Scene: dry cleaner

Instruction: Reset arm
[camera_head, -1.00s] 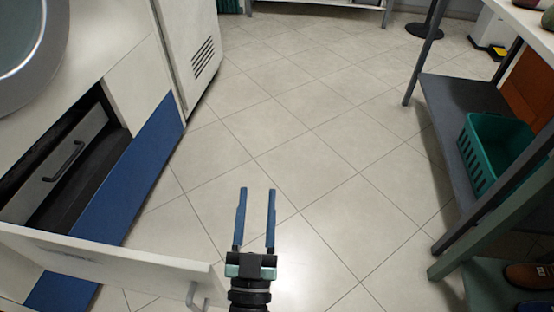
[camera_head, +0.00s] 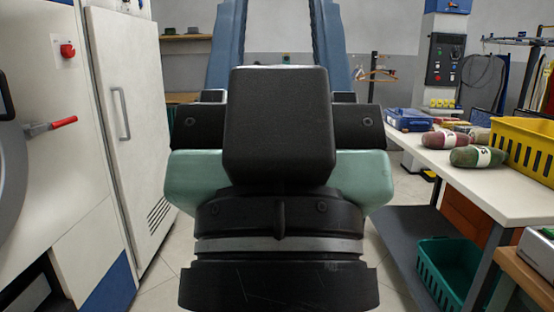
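My gripper (camera_head: 279,30) fills the middle of the head view, very close to the camera and pointing away from it. Its two blue fingers stand well apart with nothing between them, so it is open and empty. The fingertips run out of the top of the picture. The black and pale green gripper body and wrist hide much of the floor and the room behind.
At left stand a white machine with a red-handled lever (camera_head: 50,127) and a tall white cabinet (camera_head: 130,125). At right a white table (camera_head: 485,180) holds rolled bundles (camera_head: 478,156), a yellow basket (camera_head: 525,150) and a blue box (camera_head: 409,119). A green basket (camera_head: 447,272) is below.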

